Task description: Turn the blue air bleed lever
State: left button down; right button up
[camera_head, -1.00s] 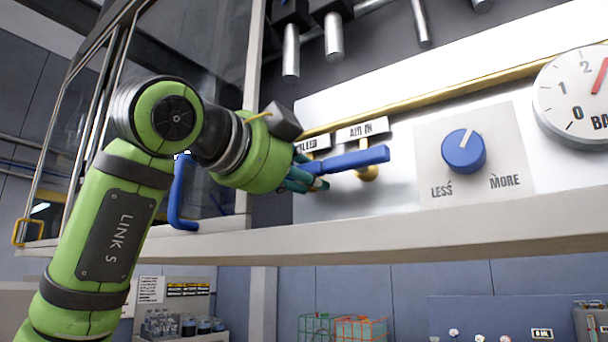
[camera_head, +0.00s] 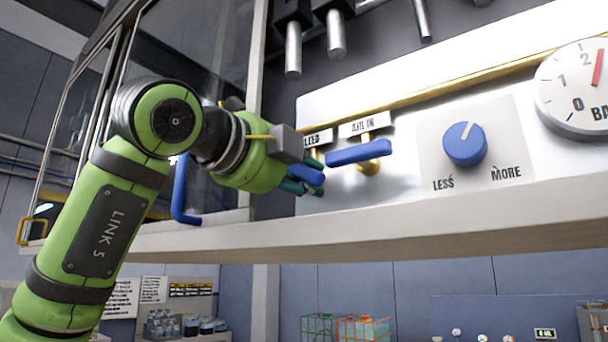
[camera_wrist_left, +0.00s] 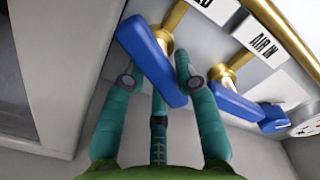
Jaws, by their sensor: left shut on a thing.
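The blue air bleed lever (camera_head: 307,173) sits on the metal panel under the label ending in "LEED", partly hidden by my gripper. My left gripper (camera_head: 308,180), with teal fingers, is shut on it. In the left wrist view the lever (camera_wrist_left: 150,62) lies between the teal fingers (camera_wrist_left: 158,100) and slants down to the right from its brass stem. My right gripper is not in view.
A blue LESS/MORE knob (camera_head: 465,145) and a gauge (camera_head: 580,88) with a red needle are farther right on the panel. A pale ledge (camera_head: 400,226) runs below. A blue handle (camera_head: 181,192) is on the glass door at left. Metal rods (camera_head: 336,36) hang above.

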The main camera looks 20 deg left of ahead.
pick_arm(q)
jog(key=m, duration=0.2)
jog(key=a+m, duration=0.1)
jog(key=m, duration=0.2)
jog(key=shift+m, duration=0.3)
jog(key=m, duration=0.5)
jog(key=shift+w+a+r+m+p, duration=0.1)
jog(key=shift+w+a+m+p, duration=0.1)
jog(key=shift+a+m+p, duration=0.15)
jog(key=shift+m, duration=0.25)
jog(key=c, duration=1)
grip_release()
jog(key=shift+c, duration=0.2)
jog(key=shift+o, duration=0.5)
jog(key=shift+w+d, duration=0.1)
jog(key=shift+w, duration=0.15)
jog(key=shift+r, duration=4.8)
